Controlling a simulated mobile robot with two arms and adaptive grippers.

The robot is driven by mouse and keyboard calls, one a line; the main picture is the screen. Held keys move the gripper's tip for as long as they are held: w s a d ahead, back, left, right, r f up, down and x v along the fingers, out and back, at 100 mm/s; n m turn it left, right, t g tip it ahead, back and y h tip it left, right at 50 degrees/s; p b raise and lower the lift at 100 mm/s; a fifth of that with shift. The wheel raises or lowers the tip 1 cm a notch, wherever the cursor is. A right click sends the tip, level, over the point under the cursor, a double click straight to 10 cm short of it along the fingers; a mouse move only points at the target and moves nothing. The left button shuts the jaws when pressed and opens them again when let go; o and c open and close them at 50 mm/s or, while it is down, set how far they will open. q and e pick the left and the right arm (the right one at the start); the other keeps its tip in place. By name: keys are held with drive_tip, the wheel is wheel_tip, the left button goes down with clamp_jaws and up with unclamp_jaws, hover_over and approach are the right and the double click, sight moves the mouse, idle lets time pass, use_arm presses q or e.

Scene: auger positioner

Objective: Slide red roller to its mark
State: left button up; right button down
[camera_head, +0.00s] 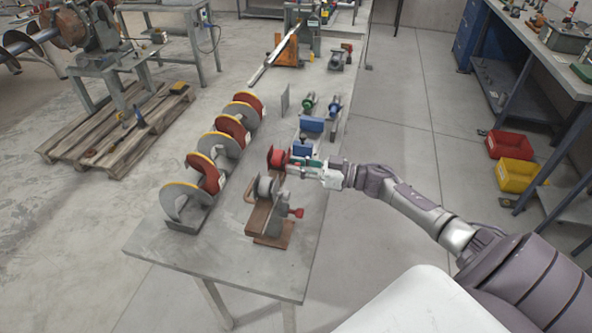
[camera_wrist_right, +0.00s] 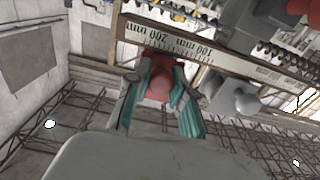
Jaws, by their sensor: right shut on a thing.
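The red roller (camera_head: 276,158) is at the back of the wooden-based positioner (camera_head: 268,228) on the table. My right gripper (camera_head: 298,163) reaches it from the right. In the right wrist view, the teal fingers are shut on the red roller (camera_wrist_right: 159,82), one on each side of its red part. A grey roller (camera_head: 265,186) stands nearer the front of the positioner and shows to the right in the wrist view (camera_wrist_right: 236,98). A scale strip (camera_wrist_right: 190,45) marked 100 and 200 mm runs past the red roller. The target mark cannot be made out. My left gripper is not in view.
A large red and grey auger (camera_head: 206,172) lies along the left of the table. Blue blocks (camera_head: 311,126) stand behind the red roller. A red-handled clamp (camera_head: 295,212) sticks out at the positioner's right. The table's front left corner is bare.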

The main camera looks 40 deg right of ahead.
drive_tip(key=c, duration=1.3)
unclamp_jaws()
drive_tip(key=shift+o, duration=0.2)
drive_tip(key=v, duration=1.2)
